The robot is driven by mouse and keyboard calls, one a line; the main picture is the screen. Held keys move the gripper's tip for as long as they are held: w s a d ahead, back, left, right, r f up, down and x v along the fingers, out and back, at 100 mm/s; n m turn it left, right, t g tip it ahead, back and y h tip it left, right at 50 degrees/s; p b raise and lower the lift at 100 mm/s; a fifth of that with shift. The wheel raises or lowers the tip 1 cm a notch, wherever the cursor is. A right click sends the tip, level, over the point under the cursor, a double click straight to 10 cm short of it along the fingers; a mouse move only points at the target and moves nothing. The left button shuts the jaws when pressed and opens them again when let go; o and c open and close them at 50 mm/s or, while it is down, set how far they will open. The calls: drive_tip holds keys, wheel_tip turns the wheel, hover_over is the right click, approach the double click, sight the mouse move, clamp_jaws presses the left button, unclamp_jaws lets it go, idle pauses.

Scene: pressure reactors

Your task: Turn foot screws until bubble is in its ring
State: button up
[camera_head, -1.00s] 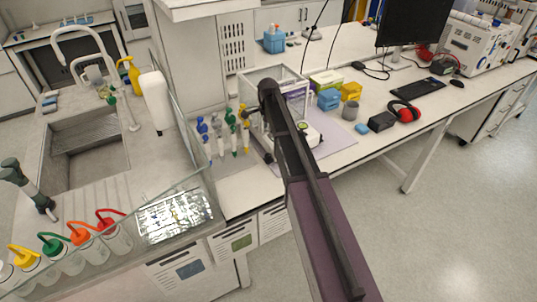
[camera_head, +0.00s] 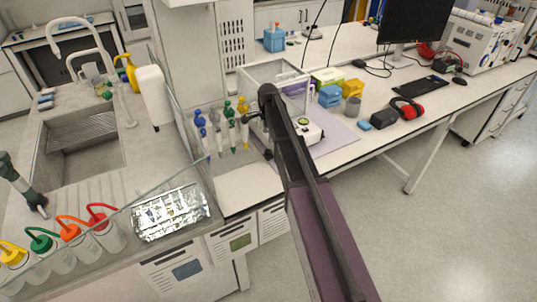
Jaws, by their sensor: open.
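An analytical balance with a clear glass draft shield (camera_head: 262,72) stands on the bench, largely behind my arm. Its white front (camera_head: 312,133) shows to the right of the arm, with a small round greenish spot (camera_head: 303,121) on top that may be the level bubble. The bubble's place in its ring is too small to tell. The foot screws cannot be made out. My gripper (camera_head: 268,153) shows only as a small dark part low at the arm's left side, by the balance's front left; the arm hides the rest. I see nothing held in it.
Several coloured pipettes (camera_head: 215,130) hang close to the left of my arm. Yellow and blue boxes (camera_head: 330,95), a grey cup (camera_head: 352,106), a black box (camera_head: 383,119) and red ear muffs (camera_head: 407,110) stand to the right. A glass panel (camera_head: 180,90) borders the sink.

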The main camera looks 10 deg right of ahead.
sight(268, 151)
drive_tip(key=shift+f+b, duration=3.9)
drive_tip(key=shift+f, duration=0.3)
clamp_jaws()
